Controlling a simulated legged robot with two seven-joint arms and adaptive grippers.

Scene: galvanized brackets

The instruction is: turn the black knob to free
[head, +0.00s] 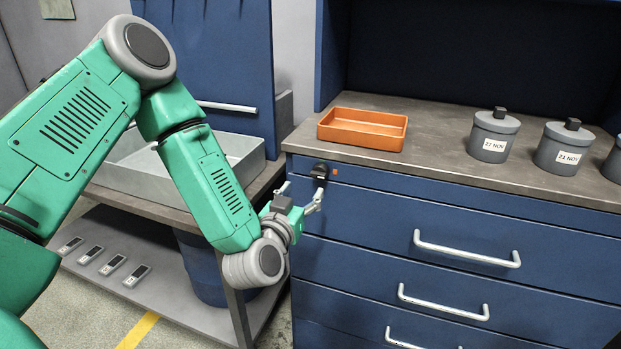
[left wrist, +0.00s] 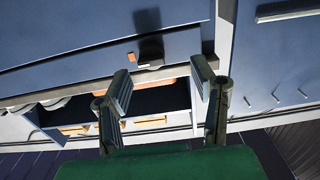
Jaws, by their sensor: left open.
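The black knob (head: 319,172) sits on the blue top panel of the drawer cabinet, near its left corner. A small orange square is just right of it. My left gripper (head: 301,194) is open, with its fingertips just below and to the left of the knob in the head view. In the left wrist view the open fingers (left wrist: 162,76) are spread, and the dark knob (left wrist: 150,52) shows beyond the gap between them. The fingers look apart from the knob. Any marking for its position is too small to read. My right gripper is not in view.
An orange tray (head: 362,128) and grey lidded canisters (head: 493,135), (head: 564,148) stand on the worktop. Drawer handles (head: 467,248) stick out below the knob. A grey bin (head: 232,150) is on the left bench, and several small devices lie on the shelf below.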

